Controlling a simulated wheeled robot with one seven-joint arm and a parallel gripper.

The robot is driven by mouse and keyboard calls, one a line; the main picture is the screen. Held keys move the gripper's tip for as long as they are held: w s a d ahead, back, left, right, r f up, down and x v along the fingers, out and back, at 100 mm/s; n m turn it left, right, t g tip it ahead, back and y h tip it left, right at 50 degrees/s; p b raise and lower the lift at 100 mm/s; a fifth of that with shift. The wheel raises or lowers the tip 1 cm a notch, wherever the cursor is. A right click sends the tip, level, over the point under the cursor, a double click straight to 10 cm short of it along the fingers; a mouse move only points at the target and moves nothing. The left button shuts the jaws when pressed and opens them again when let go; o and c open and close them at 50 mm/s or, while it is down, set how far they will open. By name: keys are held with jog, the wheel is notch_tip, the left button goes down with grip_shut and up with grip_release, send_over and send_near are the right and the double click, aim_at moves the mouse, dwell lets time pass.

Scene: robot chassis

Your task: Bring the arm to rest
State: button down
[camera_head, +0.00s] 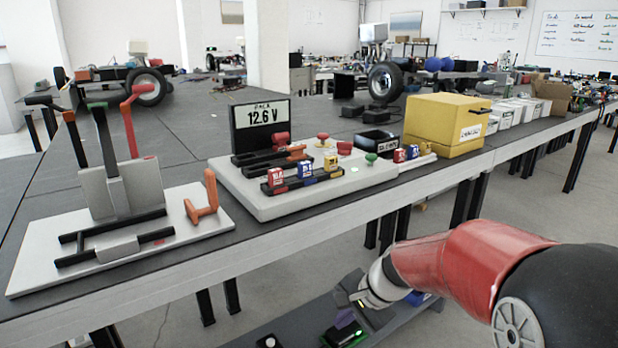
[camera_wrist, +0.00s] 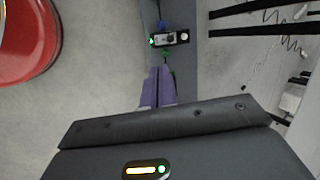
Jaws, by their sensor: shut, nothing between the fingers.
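My gripper (camera_wrist: 159,72) is shut, with its two purple fingers together and nothing between them. In the head view my gripper (camera_head: 345,320) hangs low at the bottom right of centre, in front of the long workbench and below its top. My arm reaches it from the right with a red link and a pale wrist. The wrist view looks down past the fingers at a dark strip of surface and the grey floor. The fingers appear clear of the objects there, though the exact height cannot be told.
A small black device (camera_wrist: 168,38) with a green light lies on the dark low surface beyond the fingertips. The workbench (camera_head: 330,213) carries a panel with levers (camera_head: 120,190), a battery tray (camera_head: 255,200) reading 12.6 V, and a yellow box (camera_head: 440,122). Bench legs stand close by.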

jog(key=s+d+r+n+t+h, duration=0.1)
jog(key=s+d+r+n, duration=0.3)
jog(key=s, duration=0.6)
jog(key=s+d+r+n+t+h, duration=0.2)
jog(key=s+d+r+n+h, duration=0.2)
jog(key=s, duration=0.5)
jog(key=shift+s+r+n, duration=0.4)
jog(key=shift+r+n, duration=0.25)
jog(key=shift+n, duration=0.05)
jog(key=shift+d, duration=0.1)
